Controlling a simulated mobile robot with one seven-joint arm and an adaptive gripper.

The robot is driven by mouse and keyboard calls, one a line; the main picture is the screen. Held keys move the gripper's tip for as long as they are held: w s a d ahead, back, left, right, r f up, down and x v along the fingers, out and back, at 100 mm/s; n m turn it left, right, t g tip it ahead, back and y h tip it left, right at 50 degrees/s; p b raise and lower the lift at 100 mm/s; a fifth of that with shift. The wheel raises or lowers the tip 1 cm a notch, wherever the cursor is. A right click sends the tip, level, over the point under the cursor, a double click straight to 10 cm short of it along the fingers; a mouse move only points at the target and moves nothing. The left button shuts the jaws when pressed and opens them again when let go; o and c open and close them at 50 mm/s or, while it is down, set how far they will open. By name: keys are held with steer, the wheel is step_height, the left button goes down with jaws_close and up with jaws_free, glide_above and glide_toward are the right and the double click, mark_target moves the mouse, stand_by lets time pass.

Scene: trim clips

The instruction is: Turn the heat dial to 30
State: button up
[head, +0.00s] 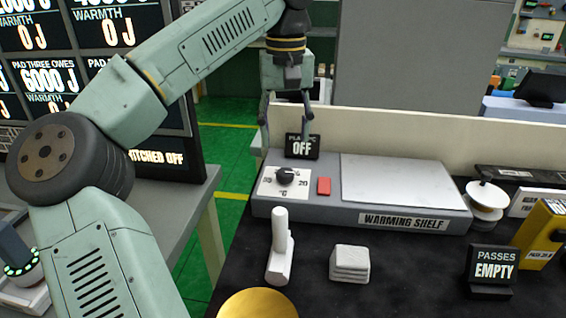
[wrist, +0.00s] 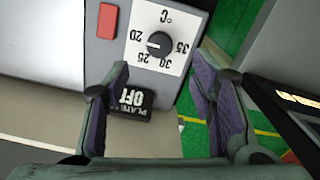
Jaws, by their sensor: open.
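The heat dial (head: 285,175) is a small round black knob on a white scale plate at the left end of the grey warming shelf (head: 410,218). In the wrist view the dial (wrist: 159,43) shows upside down with marks 20, 25, 30 and 35 and °C. A pale mark on the knob seems to face the 20. My gripper (head: 285,125) is open and empty, above and behind the dial. In the wrist view its fingertips (wrist: 160,70) are spread either side of the dial's line, apart from the knob.
A red button (head: 324,186) sits beside the dial. A sign reading OFF (head: 302,147) stands behind it. A white handled block (head: 280,250) and a white stacked block (head: 350,263) lie in front. A sign reading EMPTY (head: 492,270) stands at right.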

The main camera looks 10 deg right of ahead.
mark_target(285, 172)
step_height(285, 172, down, 9)
steer(key=shift+r+p, duration=0.1)
steer(key=shift+p, duration=0.2)
steer(key=shift+c, duration=0.5)
steer(key=c, duration=1)
